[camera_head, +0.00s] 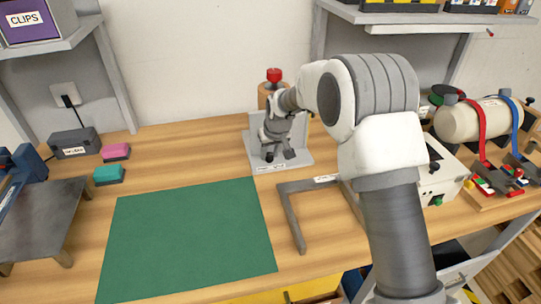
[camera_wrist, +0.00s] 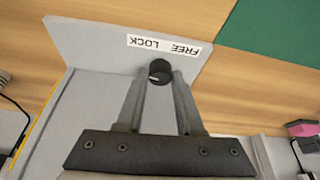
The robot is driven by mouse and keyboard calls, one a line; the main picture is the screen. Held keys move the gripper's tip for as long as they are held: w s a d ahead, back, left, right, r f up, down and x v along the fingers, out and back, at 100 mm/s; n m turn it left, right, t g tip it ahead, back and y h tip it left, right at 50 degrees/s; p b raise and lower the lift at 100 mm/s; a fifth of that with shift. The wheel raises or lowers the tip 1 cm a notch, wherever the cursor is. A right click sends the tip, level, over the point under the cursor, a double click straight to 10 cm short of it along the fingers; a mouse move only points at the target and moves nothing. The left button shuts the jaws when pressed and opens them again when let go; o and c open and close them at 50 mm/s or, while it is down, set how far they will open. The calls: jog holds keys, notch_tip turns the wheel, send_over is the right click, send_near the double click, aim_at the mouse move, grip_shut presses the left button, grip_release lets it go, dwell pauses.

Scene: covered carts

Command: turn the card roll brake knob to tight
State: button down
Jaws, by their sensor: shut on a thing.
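A small round black knob (camera_wrist: 160,68) stands on a grey bracket (camera_wrist: 92,50) in the wrist view. A white label (camera_wrist: 163,46) beside it reads FREE and LOCK, upside down; I see no word TIGHT. A short pale mark shows on the knob's face, on the side toward my gripper. My gripper (camera_wrist: 159,77) is shut on the knob, one finger on each side. In the head view my gripper (camera_head: 278,153) reaches down to the bracket (camera_head: 298,158) and largely hides the knob. A brown roll (camera_head: 264,93) with a red top (camera_head: 274,75) stands behind the bracket, partly hidden.
A green mat (camera_head: 190,240) lies at the front left. A grey L-shaped frame (camera_head: 291,215) lies close to the bracket on the right. A white box (camera_head: 440,180) and a strapped cream roll (camera_head: 470,119) stand farther right. Pink (camera_head: 116,151) and teal (camera_head: 108,174) blocks sit left.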

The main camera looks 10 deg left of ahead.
jog(key=m, duration=0.2)
jog(key=m+h, duration=0.2)
jog(key=m, duration=0.1)
jog(key=shift+s+a+m+t, duration=0.1)
jog(key=shift+a+m+t, duration=0.15)
jog(key=shift+m+t, duration=0.05)
jog(key=m+h, duration=0.2)
jog(key=m, duration=0.3)
jog(key=shift+a+m, duration=0.1)
jog(key=shift+m, duration=0.2)
jog(key=c, duration=0.8)
grip_release()
jog(key=v, duration=1.1)
jog(key=w+p+v, duration=0.1)
jog(key=v, duration=0.5)
jog(key=shift+s+a+r, duration=0.15)
jog(key=shift+a+r, duration=0.15)
